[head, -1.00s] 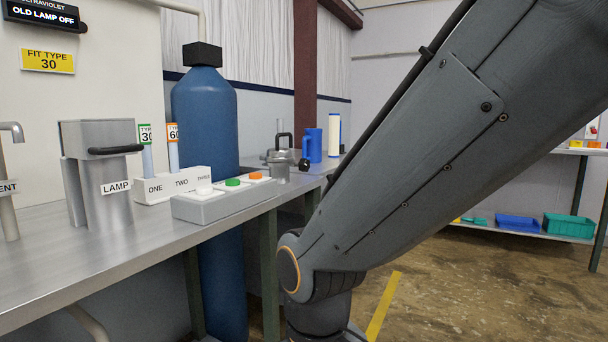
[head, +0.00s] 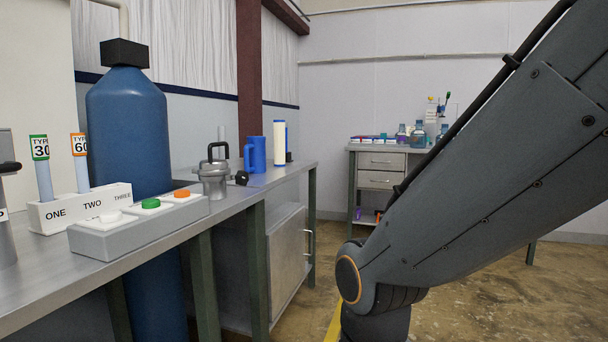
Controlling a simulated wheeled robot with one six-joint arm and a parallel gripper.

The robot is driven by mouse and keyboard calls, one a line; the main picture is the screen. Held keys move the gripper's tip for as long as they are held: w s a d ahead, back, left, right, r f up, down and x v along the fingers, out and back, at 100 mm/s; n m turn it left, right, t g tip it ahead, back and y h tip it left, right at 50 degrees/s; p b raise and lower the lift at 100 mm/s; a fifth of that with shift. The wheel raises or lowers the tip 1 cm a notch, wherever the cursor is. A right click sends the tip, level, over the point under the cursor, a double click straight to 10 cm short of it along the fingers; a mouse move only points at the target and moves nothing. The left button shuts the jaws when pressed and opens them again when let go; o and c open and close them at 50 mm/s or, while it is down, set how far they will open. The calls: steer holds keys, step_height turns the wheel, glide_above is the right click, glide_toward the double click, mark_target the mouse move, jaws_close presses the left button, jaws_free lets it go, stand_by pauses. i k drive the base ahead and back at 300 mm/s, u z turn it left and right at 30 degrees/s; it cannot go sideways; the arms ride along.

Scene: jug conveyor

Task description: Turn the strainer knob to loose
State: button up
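The strainer (head: 213,183) is a small metal pot with a black loop handle on top. It stands on the metal bench in the middle left of the head view. A round black knob (head: 241,178) sits at its right side, apparently on the strainer. It is too small to tell which way it is set. My gripper is out of view; only grey links of my arm show, at the right.
A blue jug (head: 255,154) and a white cylinder (head: 279,143) stand beyond the strainer. A three-button box (head: 140,225) and a tall blue tank (head: 125,135) are nearer, at left. A side table (head: 372,148) with bottles is at the back. Floor right of the bench is partly open.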

mark_target(241, 177)
steer(key=z, duration=0.05)
steer(key=i, duration=1.15)
steer(key=u, duration=0.85)
